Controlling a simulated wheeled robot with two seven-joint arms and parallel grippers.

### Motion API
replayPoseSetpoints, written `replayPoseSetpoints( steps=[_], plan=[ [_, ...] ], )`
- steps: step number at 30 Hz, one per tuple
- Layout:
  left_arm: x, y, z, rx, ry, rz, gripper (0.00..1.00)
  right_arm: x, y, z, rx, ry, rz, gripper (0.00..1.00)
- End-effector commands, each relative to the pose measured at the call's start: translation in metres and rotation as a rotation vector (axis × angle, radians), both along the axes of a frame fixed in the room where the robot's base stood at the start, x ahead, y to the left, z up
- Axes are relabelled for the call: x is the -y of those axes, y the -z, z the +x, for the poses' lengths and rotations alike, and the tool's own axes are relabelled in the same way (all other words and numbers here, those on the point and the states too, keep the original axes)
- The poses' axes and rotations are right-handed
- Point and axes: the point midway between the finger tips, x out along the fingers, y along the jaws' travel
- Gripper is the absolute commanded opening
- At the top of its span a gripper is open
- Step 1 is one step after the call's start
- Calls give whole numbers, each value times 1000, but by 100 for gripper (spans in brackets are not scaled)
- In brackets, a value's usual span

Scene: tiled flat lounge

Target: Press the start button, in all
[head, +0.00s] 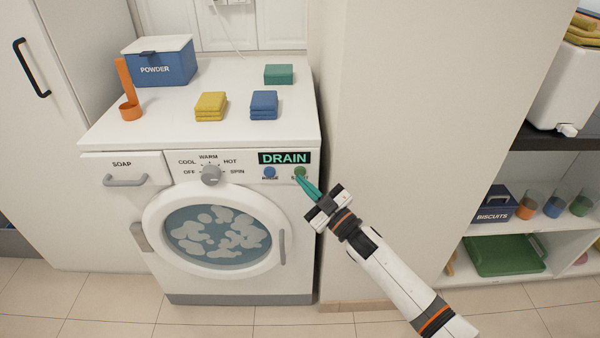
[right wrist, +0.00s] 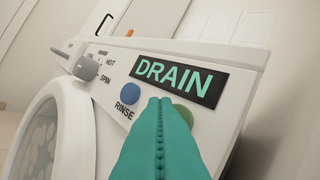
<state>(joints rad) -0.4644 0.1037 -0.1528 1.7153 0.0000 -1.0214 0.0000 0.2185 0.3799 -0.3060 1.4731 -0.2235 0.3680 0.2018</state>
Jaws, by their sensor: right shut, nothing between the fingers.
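The washing machine (head: 235,285) stands with its round door closed and suds behind the glass. Its display (head: 284,158) reads DRAIN. Below the display are a blue button (head: 269,172) and a green button (head: 300,171). In the right wrist view the blue button (right wrist: 130,93) is labelled RINSE. The label under the green button is mostly hidden by my gripper. My right gripper (head: 302,180) is shut and empty, its teal fingertips at the green button's lower edge. In the right wrist view they partly cover the green button (right wrist: 184,114); I cannot tell whether they touch it. My left gripper is not in view.
The dial (head: 211,175) and soap drawer (head: 124,180) are left of the buttons. On top are a powder box (head: 165,68), an orange scoop (head: 128,108), folded cloths (head: 211,106) and a green block (head: 279,74). A wall panel (head: 385,130) stands close on the right.

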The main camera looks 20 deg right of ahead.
Motion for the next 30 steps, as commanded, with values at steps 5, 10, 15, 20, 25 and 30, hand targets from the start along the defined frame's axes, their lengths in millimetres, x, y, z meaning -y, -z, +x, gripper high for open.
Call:
replayPoseSetpoints(
  steps=[5, 10, 15, 20, 25, 30],
  plan=[
    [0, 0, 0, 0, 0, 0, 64, 0, 0, 0, 0, 0, 0, 0],
    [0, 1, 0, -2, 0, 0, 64, 1, 0, 2, 0, 0, -1, 0],
    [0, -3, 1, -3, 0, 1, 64, 2, 0, 7, 0, 0, -1, 0],
    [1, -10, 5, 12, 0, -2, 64, 3, 0, 8, 0, 0, 0, 0],
    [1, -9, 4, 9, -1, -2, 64, 2, 0, 8, 0, 0, 0, 0],
    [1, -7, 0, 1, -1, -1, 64, 3, 0, 9, 0, 0, 0, 0]
  ],
)
